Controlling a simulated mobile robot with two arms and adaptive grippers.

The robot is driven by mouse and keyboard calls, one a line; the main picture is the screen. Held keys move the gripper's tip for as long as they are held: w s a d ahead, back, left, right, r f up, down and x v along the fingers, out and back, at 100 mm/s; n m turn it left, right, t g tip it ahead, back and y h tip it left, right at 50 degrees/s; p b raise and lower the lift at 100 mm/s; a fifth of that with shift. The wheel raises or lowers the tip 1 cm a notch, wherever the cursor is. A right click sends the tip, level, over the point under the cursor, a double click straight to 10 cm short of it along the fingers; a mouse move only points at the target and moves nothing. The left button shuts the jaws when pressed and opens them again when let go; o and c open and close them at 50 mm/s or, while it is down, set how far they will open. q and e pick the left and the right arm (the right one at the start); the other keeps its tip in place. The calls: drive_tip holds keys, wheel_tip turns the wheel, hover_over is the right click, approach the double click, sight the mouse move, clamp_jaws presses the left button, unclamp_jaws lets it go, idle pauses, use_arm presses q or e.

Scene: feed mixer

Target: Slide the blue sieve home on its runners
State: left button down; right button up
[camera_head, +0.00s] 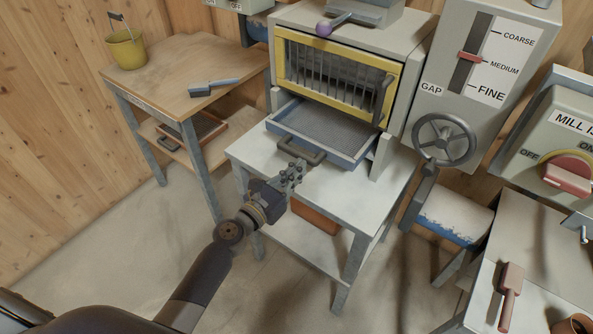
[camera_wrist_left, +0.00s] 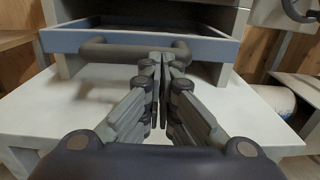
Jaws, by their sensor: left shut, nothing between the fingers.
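The blue sieve (camera_head: 337,127), a flat tray with a grey mesh and blue rim, sticks out of the machine below the yellow-framed barred door (camera_head: 335,68). Its dark bar handle (camera_head: 301,150) faces me, and its blue front also shows in the left wrist view (camera_wrist_left: 222,48). My left gripper (camera_head: 292,170) is shut and empty. The sieve's rear part and the runners are hidden inside the machine. My right gripper is not in view.
The machine stands on a pale table (camera_head: 345,195). A handwheel (camera_head: 443,139) and gap lever (camera_head: 470,57) are to the right. A wooden side table (camera_head: 180,70) at left holds a yellow bucket (camera_head: 128,50) and a brush (camera_head: 213,87). The floor in front is clear.

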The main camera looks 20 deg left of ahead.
sight(320, 149)
use_arm(q)
drive_tip(key=x, duration=1)
drive_tip(key=shift+w+b, duration=0.2)
drive_tip(key=shift+b, duration=0.2)
